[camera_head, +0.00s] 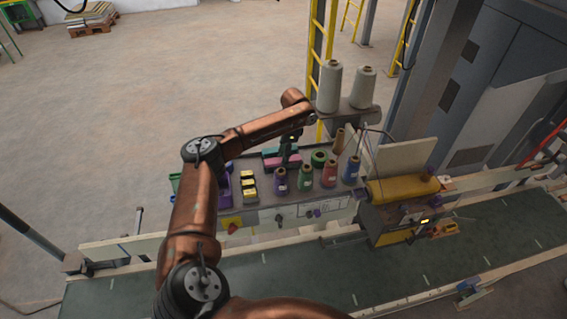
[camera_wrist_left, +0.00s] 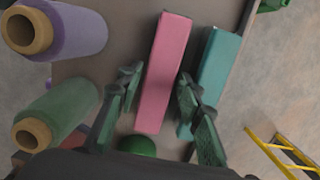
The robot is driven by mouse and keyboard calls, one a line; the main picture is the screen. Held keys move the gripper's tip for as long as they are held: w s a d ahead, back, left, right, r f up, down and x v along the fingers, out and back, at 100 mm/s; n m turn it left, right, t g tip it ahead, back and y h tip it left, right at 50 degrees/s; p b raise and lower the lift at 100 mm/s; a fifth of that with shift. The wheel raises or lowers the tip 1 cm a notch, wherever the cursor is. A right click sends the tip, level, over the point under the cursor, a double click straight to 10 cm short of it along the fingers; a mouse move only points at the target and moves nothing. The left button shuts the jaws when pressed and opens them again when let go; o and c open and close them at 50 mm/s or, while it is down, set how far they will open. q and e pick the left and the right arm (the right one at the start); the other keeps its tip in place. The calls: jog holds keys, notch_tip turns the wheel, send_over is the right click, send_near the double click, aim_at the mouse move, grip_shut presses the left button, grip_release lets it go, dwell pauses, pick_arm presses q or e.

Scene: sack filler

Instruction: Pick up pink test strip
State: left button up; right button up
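The pink test strip (camera_wrist_left: 167,65) is a long pink block lying on the grey table top. In the left wrist view it runs between the two fingers of my left gripper (camera_wrist_left: 157,82). The fingers are apart, one on each side of it, and a gap shows beside the strip. In the head view the pink strip (camera_head: 271,152) lies at the back of the table, with my left gripper (camera_head: 290,156) over its right part. A teal strip (camera_wrist_left: 216,62) lies right beside the pink one in the wrist view, close to the right finger. My right gripper is not in view.
Purple (camera_wrist_left: 75,32) and green (camera_wrist_left: 62,108) thread cones stand close to the left finger. In the head view several cones, such as the red one (camera_head: 329,174), stand in front of the gripper. Yellow-black blocks (camera_head: 249,188) are at left. A conveyor (camera_head: 300,280) runs below.

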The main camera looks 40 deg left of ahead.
pick_arm(q)
jog(key=c, duration=0.8)
jog(key=shift+c, duration=0.2)
jog(key=shift+r, duration=0.2)
